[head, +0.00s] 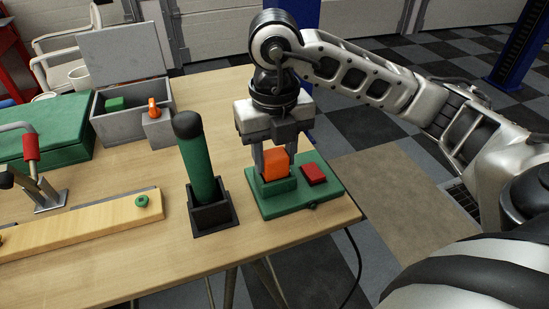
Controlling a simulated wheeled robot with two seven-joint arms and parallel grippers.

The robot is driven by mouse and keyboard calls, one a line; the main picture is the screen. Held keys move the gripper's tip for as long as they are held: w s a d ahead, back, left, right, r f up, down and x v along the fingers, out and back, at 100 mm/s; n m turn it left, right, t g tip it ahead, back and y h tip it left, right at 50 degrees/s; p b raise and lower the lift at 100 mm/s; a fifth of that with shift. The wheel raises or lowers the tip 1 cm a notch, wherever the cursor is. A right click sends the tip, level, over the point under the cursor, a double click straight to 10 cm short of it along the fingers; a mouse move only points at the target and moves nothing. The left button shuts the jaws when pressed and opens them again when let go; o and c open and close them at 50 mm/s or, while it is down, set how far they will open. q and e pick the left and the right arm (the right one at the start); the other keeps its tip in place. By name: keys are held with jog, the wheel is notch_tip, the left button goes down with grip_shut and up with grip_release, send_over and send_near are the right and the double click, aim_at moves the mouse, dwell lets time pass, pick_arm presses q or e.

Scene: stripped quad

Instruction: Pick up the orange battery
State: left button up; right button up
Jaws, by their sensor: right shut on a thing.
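The orange battery (276,165) stands upright at the green charger base (287,203), its lower end hidden by the raised green holder at the front. My right gripper (276,158) comes down over it from above, with its fingers on either side of the battery, shut on it. I cannot tell whether the battery is clear of the holder. My left gripper is not in view.
A red block (314,174) sits on the base beside the battery. A green cylinder with a black top (195,155) stands in a dark holder to the left. A grey open box (102,127), a green case (58,143) and a wooden board (85,222) lie further left.

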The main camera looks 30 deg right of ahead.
notch_tip(320, 180, up, 2)
jog(key=shift+r, duration=0.2)
jog(key=s+a+r+p, duration=0.1)
jog(key=s+a+r, duration=0.5)
jog(key=s+r, duration=0.4)
jog(key=s, duration=0.2)
jog(key=shift+s, duration=0.4)
